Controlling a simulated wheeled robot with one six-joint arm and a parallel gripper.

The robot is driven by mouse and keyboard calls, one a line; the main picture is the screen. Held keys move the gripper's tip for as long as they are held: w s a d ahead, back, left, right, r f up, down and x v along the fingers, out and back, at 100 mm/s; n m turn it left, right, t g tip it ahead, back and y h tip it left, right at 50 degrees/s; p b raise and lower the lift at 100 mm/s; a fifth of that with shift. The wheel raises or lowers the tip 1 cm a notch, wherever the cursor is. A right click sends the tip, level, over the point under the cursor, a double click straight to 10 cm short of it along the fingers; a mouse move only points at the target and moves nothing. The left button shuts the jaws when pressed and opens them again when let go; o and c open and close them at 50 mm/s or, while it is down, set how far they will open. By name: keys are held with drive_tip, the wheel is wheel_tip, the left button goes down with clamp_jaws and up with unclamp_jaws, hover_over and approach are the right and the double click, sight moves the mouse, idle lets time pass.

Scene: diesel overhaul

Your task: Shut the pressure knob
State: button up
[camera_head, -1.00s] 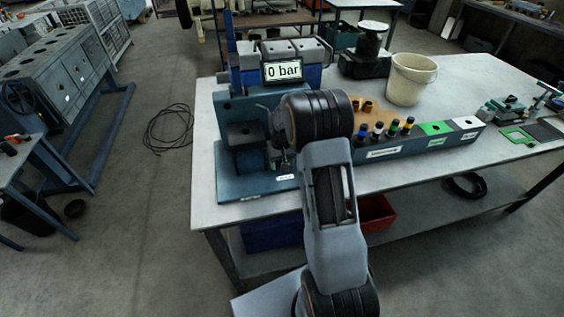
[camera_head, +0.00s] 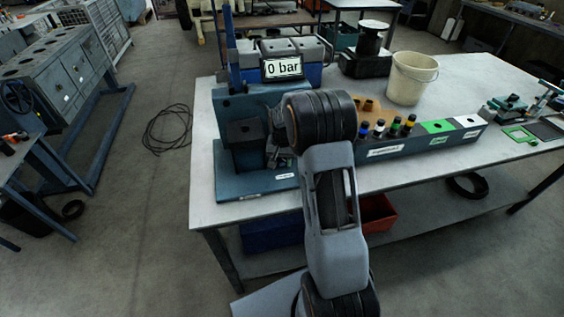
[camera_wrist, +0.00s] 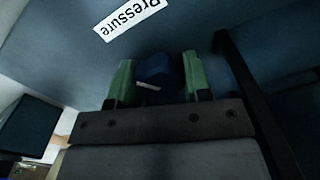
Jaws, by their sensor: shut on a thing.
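The pressure knob (camera_wrist: 160,80) is dark blue with a pale mark on it. In the wrist view it sits between the two green fingers of my gripper (camera_wrist: 158,82), which is shut on it. A white "Pressure" label (camera_wrist: 130,16) is on the blue panel just beyond the knob. In the head view the blue test stand (camera_head: 243,180) stands at the table's left end, with a display (camera_head: 282,68) reading "0 bar". My arm hides the knob and most of my gripper there.
A long rack (camera_head: 400,147) with several coloured-cap pieces lies right of the stand. A cream bucket (camera_head: 411,80) and a black-based stand (camera_head: 366,62) are behind it. A red bin (camera_head: 376,213) is on the lower shelf. The table's right part has free room.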

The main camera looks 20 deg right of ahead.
drive_tip(key=o, duration=0.9)
drive_tip(key=shift+r, duration=0.1)
wheel_tip(320, 180, up, 14)
drive_tip(key=b, duration=0.1)
idle(0.4)
